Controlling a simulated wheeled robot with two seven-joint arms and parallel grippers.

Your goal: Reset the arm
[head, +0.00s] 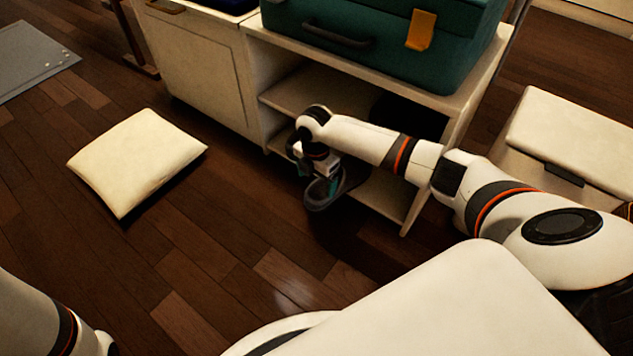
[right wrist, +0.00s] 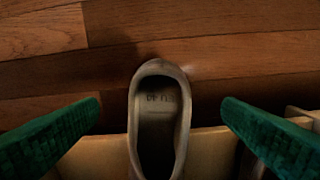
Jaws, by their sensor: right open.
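My right arm reaches from the right to the front of a low open shelf unit. My right gripper (head: 318,176) is in front of the unit, pointing down. Its two green fingers are spread apart in the right wrist view (right wrist: 161,103). A grey-beige shoe (right wrist: 138,118) lies between them in that view, with a gap on each side. In the head view the shoe (head: 318,200) shows just below the gripper, at the shelf's front edge. Whether it rests on the shelf is hidden. My left gripper is out of view; only part of that arm shows at bottom left.
The shelf unit (head: 285,92) carries a teal suitcase (head: 385,50) on top. A dark shape sits inside the shelf behind my arm. A white box (head: 575,140) stands at right. A cream cushion (head: 137,160) lies on the wooden floor, which is clear around it.

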